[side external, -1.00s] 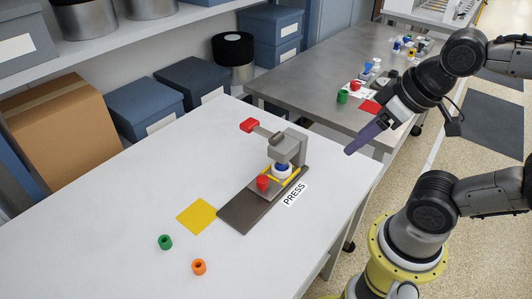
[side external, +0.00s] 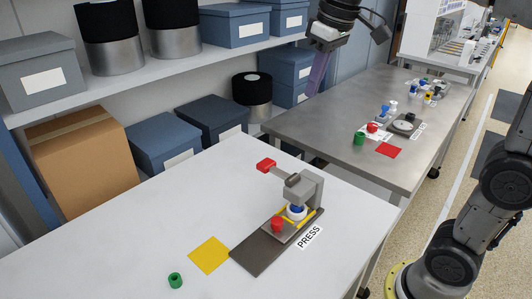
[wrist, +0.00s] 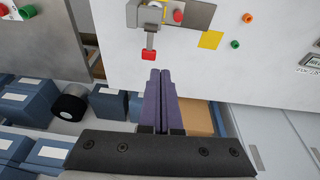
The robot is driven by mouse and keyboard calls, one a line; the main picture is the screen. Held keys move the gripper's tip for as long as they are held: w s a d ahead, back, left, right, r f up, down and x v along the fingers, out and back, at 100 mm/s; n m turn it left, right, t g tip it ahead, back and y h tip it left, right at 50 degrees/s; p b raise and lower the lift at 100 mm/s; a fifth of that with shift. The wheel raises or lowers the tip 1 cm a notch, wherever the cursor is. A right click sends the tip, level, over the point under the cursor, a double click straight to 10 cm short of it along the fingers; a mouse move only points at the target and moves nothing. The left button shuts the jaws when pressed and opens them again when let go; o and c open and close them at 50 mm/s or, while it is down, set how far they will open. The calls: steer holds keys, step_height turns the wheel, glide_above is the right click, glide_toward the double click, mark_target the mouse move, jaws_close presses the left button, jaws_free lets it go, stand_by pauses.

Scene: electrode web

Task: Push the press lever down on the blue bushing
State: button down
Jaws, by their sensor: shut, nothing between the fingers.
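The grey press (side external: 307,186) stands on a dark base plate at the right of the white table. Its lever ends in a red grip (side external: 266,166) and sticks out toward the back left, raised above the table. My gripper (side external: 310,93) is shut and empty, high up behind the press and clear of the lever. In the wrist view the purple fingers (wrist: 158,74) point toward the red grip (wrist: 148,55), with the press (wrist: 146,14) beyond it.
A yellow square (side external: 209,255), a green bushing (side external: 175,280) and an orange bushing (wrist: 247,17) lie on the table. Shelves with blue boxes (side external: 236,27) stand behind. A metal table (side external: 345,150) stands beyond.

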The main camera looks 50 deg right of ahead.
steer(key=w+d+f+g, duration=0.1)
steer(key=w+d+f, duration=0.15)
steer(key=w, duration=0.75)
steer(key=g, duration=0.2)
glide_above(266, 162)
step_height(266, 162, down, 8)
steer(key=shift+f, duration=0.5)
step_height(266, 162, down, 14)
steer(key=shift+w+f, duration=0.1)
